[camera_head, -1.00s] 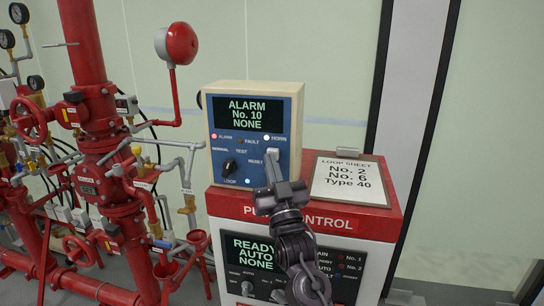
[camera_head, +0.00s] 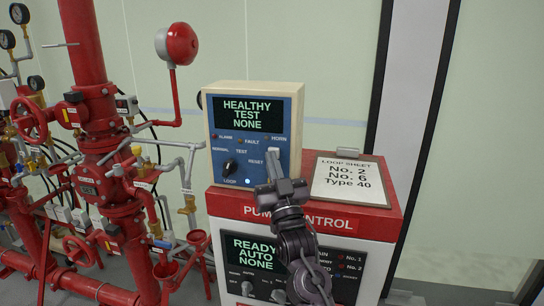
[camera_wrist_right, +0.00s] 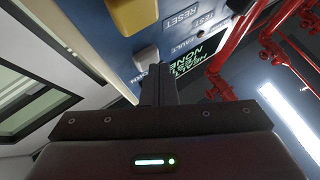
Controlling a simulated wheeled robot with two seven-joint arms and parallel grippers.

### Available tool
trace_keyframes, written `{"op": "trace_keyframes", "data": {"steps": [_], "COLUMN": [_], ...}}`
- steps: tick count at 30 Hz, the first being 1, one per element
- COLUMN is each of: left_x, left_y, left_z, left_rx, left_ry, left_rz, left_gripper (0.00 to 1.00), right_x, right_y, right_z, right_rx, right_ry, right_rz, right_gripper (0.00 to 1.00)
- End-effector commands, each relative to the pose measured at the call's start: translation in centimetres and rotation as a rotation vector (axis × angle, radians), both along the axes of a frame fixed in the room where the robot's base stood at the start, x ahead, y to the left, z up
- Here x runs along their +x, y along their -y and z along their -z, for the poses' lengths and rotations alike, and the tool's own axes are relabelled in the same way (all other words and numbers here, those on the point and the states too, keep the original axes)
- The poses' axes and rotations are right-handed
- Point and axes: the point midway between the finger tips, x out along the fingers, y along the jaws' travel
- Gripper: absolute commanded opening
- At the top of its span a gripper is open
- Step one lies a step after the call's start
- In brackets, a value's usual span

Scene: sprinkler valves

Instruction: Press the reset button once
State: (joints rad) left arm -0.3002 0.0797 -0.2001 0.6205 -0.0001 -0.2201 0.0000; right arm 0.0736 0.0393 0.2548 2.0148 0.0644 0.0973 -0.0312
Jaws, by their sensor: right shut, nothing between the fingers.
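The alarm panel (camera_head: 210,120) is a cream box with a blue face. Its screen (camera_head: 248,113) reads HEALTHY, TEST, NONE. The RESET label (camera_head: 256,161) is on the right of the face. My right gripper (camera_head: 273,162) is shut and empty, in front of the lower right face, hiding part of it. In the right wrist view, its fingers (camera_wrist_right: 158,72) point at the face beside a pale square button (camera_wrist_right: 147,56). A yellow button (camera_wrist_right: 132,12) is near the RESET label. I cannot tell whether the fingers touch either button. My left gripper is not in view.
A black knob (camera_head: 229,167) is on the panel, left of my gripper. The panel stands on the red-topped pump control cabinet (camera_head: 330,216), beside a loop sheet board (camera_head: 348,181). Red pipes and valves (camera_head: 95,140) and a red bell (camera_head: 181,44) are on the left.

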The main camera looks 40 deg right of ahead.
Motion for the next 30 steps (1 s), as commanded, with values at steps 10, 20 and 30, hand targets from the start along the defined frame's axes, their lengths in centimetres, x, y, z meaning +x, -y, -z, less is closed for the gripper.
{"op": "trace_keyframes", "data": {"steps": [10,20,30], "left_x": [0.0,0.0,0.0], "left_y": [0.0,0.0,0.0], "left_z": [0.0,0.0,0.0], "left_rx": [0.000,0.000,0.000], "left_ry": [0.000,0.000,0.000], "left_rz": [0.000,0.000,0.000], "left_gripper": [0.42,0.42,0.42], "right_x": [0.1,-0.5,-1.6], "right_y": [0.2,-0.5,-1.7], "right_z": [0.0,0.1,0.1], "right_rx": [0.001,0.000,0.000], "right_ry": [-0.001,-0.002,-0.002], "right_rz": [0.002,0.003,0.001], "right_gripper": [0.00,0.00,0.00]}}
